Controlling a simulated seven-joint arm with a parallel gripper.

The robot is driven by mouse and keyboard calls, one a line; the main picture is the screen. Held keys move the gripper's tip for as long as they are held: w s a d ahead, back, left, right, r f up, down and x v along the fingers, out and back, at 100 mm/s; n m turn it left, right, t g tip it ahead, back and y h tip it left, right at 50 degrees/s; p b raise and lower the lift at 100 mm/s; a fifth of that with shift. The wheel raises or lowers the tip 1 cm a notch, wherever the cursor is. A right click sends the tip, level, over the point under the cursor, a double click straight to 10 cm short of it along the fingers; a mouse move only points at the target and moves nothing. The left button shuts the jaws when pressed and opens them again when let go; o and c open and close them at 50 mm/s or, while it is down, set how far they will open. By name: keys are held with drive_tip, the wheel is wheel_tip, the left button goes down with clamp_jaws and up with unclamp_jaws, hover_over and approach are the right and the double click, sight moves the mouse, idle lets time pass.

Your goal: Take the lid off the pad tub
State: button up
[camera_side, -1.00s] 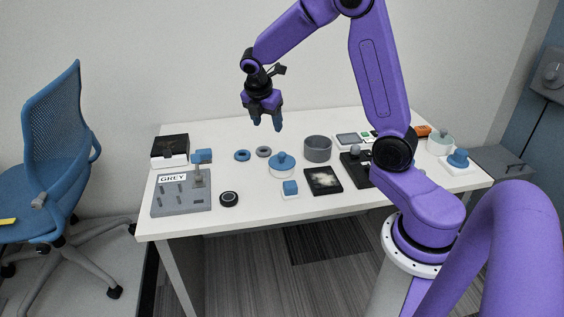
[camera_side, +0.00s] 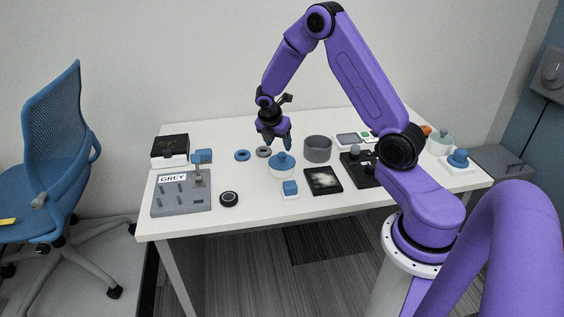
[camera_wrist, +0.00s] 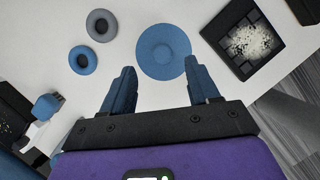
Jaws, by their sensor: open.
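The pad tub (camera_side: 282,172) is a low white round tub on the table. Its blue lid (camera_side: 282,160), with a small knob on top, sits on it. In the wrist view the lid (camera_wrist: 164,52) is a blue disc just beyond the fingertips and between their lines. My gripper (camera_side: 278,143) is open and empty, just above and slightly left of the lid in the side view. Its two blue fingers (camera_wrist: 160,68) are spread in the wrist view. They appear apart from the lid. The tub's body is hidden under the lid in the wrist view.
A blue ring pad (camera_side: 242,155) and a grey ring pad (camera_side: 264,152) lie left of the tub. A grey open bowl (camera_side: 318,148) stands to its right. A blue block (camera_side: 290,188) and a black tray (camera_side: 323,181) are in front. A grey peg board (camera_side: 181,195) is at left.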

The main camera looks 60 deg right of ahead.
sight(282, 154)
drive_tip(key=shift+x, duration=2.8)
drive_tip(key=shift+s+a, duration=0.1)
drive_tip(key=shift+s, duration=0.05)
clamp_jaws()
